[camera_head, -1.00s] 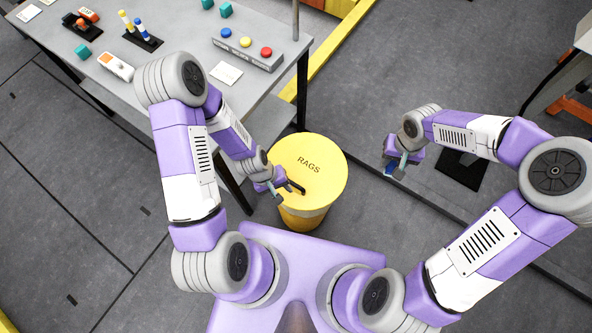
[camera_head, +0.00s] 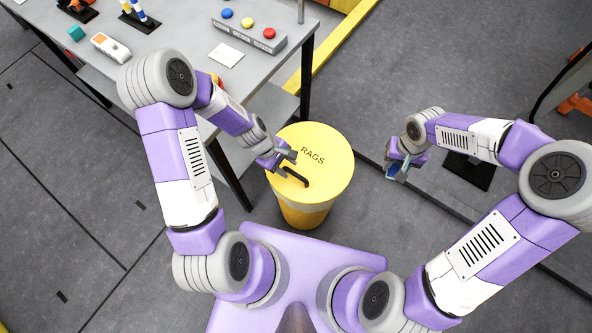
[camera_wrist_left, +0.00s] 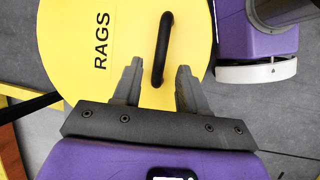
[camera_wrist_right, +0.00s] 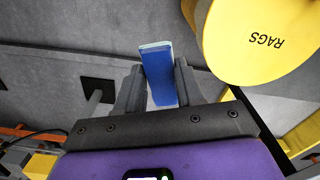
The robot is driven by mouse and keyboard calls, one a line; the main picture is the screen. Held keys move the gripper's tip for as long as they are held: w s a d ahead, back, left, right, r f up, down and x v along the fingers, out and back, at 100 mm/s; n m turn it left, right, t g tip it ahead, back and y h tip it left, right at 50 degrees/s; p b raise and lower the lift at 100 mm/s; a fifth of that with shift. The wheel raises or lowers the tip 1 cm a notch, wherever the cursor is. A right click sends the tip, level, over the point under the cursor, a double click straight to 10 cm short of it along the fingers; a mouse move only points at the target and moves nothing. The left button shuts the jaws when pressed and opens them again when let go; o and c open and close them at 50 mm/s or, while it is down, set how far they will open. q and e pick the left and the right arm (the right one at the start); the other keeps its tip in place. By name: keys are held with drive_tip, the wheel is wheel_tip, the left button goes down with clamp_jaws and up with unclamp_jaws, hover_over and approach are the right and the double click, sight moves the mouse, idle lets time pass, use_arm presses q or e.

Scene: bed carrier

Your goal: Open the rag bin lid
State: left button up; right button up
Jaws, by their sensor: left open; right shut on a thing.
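The yellow rag bin (camera_head: 304,213) stands on the floor in front of my base. Its round lid (camera_head: 330,172), marked RAGS, lies flat and closed on it. A black bar handle (camera_head: 296,177) is on the lid's near-left part. My left gripper (camera_head: 287,163) is open just over the lid at the handle. In the left wrist view the handle (camera_wrist_left: 162,48) rises between and beyond the two open fingertips (camera_wrist_left: 158,70), not gripped. My right gripper (camera_head: 398,172) is to the right of the bin, shut on a blue block (camera_wrist_right: 158,75) with a pale end.
A grey workbench (camera_head: 180,45) stands behind and left of the bin. It carries a button box (camera_head: 247,35), a white card (camera_head: 226,54) and an orange-and-white item (camera_head: 111,46). Open floor (camera_head: 380,80) lies to the right of the bin.

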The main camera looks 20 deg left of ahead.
use_arm(q)
drive_tip(key=shift+b+x, duration=0.3)
drive_tip(key=shift+x, duration=1.1)
drive_tip(key=shift+c, duration=0.3)
clamp_jaws()
